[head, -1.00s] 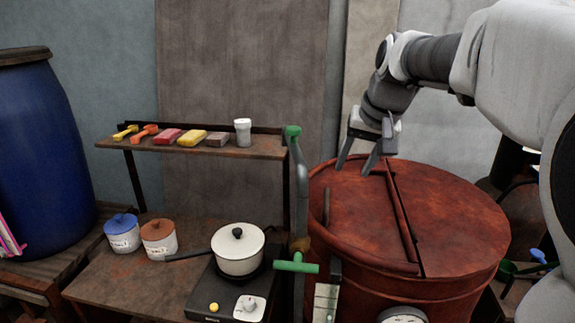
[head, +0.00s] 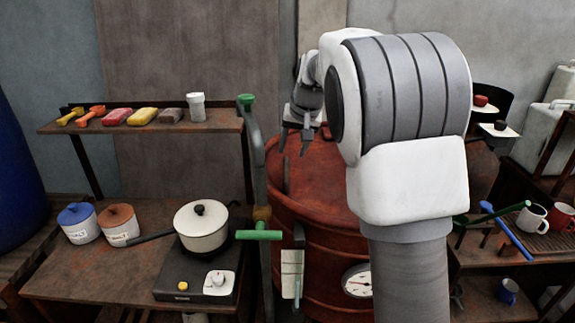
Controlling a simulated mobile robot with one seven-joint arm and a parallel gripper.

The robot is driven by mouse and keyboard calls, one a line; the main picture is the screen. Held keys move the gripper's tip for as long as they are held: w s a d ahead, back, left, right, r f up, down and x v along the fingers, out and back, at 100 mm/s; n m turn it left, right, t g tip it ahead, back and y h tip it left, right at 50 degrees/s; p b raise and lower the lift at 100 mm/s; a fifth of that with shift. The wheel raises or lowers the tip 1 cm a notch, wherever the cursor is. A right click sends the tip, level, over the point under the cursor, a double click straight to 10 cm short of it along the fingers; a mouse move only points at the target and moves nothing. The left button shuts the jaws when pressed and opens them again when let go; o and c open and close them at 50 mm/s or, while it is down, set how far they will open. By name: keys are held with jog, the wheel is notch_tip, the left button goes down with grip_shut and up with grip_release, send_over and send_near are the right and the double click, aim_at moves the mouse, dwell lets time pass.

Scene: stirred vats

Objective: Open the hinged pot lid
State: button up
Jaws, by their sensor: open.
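The large rust-red vat (head: 312,243) stands in the middle, with its round lid (head: 316,178) down on top. A thin upright bar handle (head: 286,174) shows near the lid's left side. My gripper (head: 293,147) is open and empty, fingers pointing down over the far left part of the lid. I cannot tell whether the fingertips touch it. My arm hides the right half of the lid and its middle seam. A white saucepan (head: 201,235) with its own black-knobbed lid (head: 200,213) sits closed to the left.
The saucepan is on a black hot plate (head: 195,283). A green-handled pipe (head: 258,235) stands close to the vat's left side. A shelf (head: 150,127) holds sponges and a white cup. Mugs (head: 532,218) stand on a rack at right.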

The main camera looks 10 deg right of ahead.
aim_at(287, 167)
jog(key=x, duration=0.7)
jog(key=shift+w+f, duration=0.15)
grip_shut()
dwell(1.2)
